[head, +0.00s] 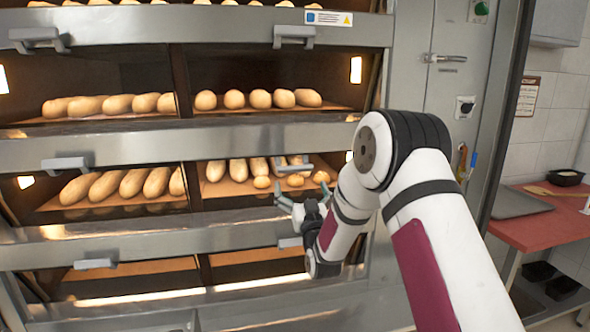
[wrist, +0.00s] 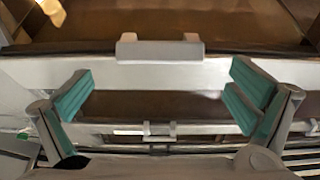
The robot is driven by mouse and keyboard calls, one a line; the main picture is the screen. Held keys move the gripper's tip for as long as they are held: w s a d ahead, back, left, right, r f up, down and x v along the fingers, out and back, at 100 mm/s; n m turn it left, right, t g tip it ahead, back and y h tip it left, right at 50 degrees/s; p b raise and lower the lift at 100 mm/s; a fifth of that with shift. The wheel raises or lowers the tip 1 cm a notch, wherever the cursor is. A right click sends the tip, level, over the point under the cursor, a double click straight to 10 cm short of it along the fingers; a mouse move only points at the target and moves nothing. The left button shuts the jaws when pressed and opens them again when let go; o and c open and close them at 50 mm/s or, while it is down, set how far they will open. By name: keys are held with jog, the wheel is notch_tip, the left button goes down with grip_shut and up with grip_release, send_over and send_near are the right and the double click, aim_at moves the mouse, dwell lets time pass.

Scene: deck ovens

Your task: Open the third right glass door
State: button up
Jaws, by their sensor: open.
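The steel deck oven has grey bar handles in two columns. In the right column I see an upper handle (head: 295,35), a middle handle (head: 295,169) and a lower handle (head: 290,242) partly behind my gripper. My gripper (head: 300,208) is between the middle and lower handles, close to the oven front. In the wrist view my gripper (wrist: 160,98) is wide open and empty, its teal pads apart. A near handle (wrist: 160,50) sits centred above the gap between the fingers, apart from the pads. A smaller handle (wrist: 159,129) shows lower down. The doors look closed, though the glass is hard to see.
Loaves (head: 258,98) lie on lit decks behind the front. A left column of handles (head: 67,163) stands apart from my gripper. A steel cabinet (head: 455,75) is to the right, with a red-topped table (head: 545,222) beyond it.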

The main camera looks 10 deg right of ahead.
aim_at(296, 168)
jog(key=x, duration=0.7)
jog(key=shift+w+r, duration=0.2)
jog(key=shift+w, duration=0.1)
jog(key=c, duration=1.4)
jog(key=shift+o, duration=0.2)
jog(key=shift+s+r+g+p, duration=0.2)
jog(key=shift+r+g+p, duration=0.1)
jog(key=shift+r+p, duration=0.05)
jog(key=shift+r+g, duration=0.1)
jog(key=shift+g, duration=0.4)
